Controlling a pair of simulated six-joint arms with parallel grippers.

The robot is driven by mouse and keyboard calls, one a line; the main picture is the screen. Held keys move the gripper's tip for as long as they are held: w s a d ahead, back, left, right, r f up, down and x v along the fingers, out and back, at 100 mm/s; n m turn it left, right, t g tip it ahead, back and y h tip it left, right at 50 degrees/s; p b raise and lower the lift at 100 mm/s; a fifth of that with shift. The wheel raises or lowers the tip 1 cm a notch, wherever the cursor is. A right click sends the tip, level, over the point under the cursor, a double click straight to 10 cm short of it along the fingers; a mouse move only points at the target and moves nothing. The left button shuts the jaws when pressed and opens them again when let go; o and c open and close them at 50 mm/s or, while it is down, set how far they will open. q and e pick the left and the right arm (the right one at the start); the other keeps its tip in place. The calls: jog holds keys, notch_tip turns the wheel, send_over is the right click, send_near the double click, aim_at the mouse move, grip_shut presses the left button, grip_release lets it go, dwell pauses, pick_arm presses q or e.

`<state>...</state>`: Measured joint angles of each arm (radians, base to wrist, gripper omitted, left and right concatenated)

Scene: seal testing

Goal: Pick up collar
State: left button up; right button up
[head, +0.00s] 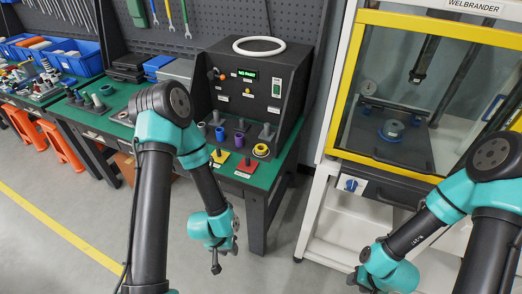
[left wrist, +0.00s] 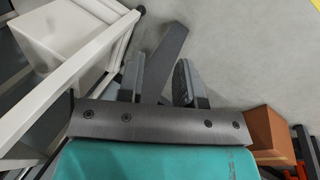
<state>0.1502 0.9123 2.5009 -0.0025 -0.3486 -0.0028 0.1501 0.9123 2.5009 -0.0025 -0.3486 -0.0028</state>
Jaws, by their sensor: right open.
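I cannot tell for sure which part is the collar. My right gripper (head: 360,283) is open at the lower right, in front of the yellow-framed cabinet and far from the bench parts.
The black tester (head: 247,85) with a white ring on top stands on the green bench (head: 263,180). Yellow and red pads (head: 247,166) lie at its front. The yellow-framed cabinet (head: 375,165) stands right. Blue bins (head: 75,60) are far left. The floor at lower left is clear.

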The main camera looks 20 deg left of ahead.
pick_arm(q)
jog(key=o, duration=1)
jog(key=shift+c, duration=0.2)
